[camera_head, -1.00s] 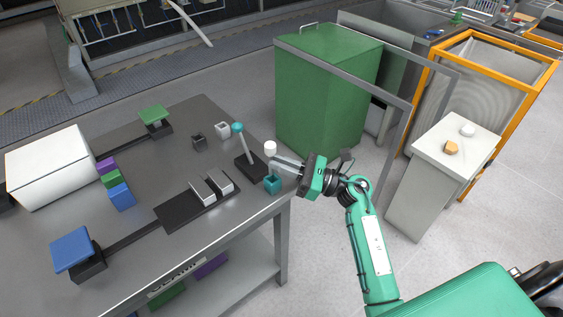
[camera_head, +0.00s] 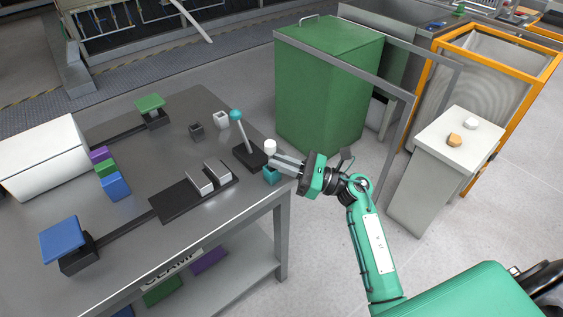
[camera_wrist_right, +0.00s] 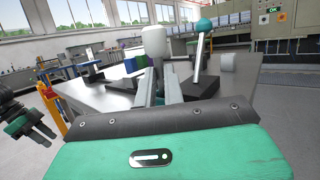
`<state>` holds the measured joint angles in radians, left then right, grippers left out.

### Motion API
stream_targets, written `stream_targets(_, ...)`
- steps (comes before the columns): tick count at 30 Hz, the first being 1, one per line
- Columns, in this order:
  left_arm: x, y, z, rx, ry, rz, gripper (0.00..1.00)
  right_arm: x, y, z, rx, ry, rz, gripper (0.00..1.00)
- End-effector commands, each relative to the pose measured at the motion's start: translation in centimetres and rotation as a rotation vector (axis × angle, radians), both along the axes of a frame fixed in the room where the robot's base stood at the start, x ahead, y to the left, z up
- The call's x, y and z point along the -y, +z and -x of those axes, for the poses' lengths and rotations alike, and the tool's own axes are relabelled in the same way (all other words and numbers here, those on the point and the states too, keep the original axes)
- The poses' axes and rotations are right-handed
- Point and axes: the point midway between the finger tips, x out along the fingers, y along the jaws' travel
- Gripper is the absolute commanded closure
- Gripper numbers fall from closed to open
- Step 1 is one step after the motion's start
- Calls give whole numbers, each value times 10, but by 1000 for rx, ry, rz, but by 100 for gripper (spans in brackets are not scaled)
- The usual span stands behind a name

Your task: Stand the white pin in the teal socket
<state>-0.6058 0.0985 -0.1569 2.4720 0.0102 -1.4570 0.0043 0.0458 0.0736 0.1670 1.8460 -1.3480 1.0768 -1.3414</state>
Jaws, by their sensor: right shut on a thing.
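The white pin (camera_head: 270,146) stands upright between the fingers of my right gripper (camera_head: 279,162), above the near right corner of the table. Its rounded white head also shows in the right wrist view (camera_wrist_right: 155,44), rising above the two grey fingers (camera_wrist_right: 160,84). The fingers are shut on it and hide its lower part. The teal socket (camera_head: 270,176) sits on the table just below the pin and fingers, partly covered by them. I cannot tell whether the pin touches it. A green and black gripper, apparently my left one (camera_wrist_right: 38,126), shows at the left edge of the wrist view.
A black base with a white lever and teal ball (camera_head: 236,115) stands close left of the pin. A dark fixture with two grey blocks (camera_head: 168,205) lies nearer. White (camera_head: 221,120) and dark (camera_head: 196,131) small sockets stand behind. A green cabinet (camera_head: 325,95) stands beyond the table.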

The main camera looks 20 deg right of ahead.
Motion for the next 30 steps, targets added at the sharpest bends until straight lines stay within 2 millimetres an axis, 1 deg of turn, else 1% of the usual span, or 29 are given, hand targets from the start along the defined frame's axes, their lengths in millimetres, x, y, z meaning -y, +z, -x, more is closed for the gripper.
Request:
stream_targets(11,0,3,0,6,-1,1,68,0,-1,0,0,0,0,100)
stream_targets(12,0,3,1,6,-1,1,68,0,-1,0,0,0,0,84)
stream_targets(14,0,3,1,6,-1,1,68,0,-1,0,0,0,0,73)
stream_targets(15,0,3,0,6,-1,1,68,0,-1,0,0,0,0,65)
stream_targets(25,0,2,0,7,-1,1,68,2,-2,1,-1,-1,1,65)
stream_targets(28,1,1,-1,16,-2,4,68,10,-6,6,-1,-1,2,65)
stream_targets(30,4,-1,-4,33,-7,13,68,19,-10,12,-3,-2,3,65)
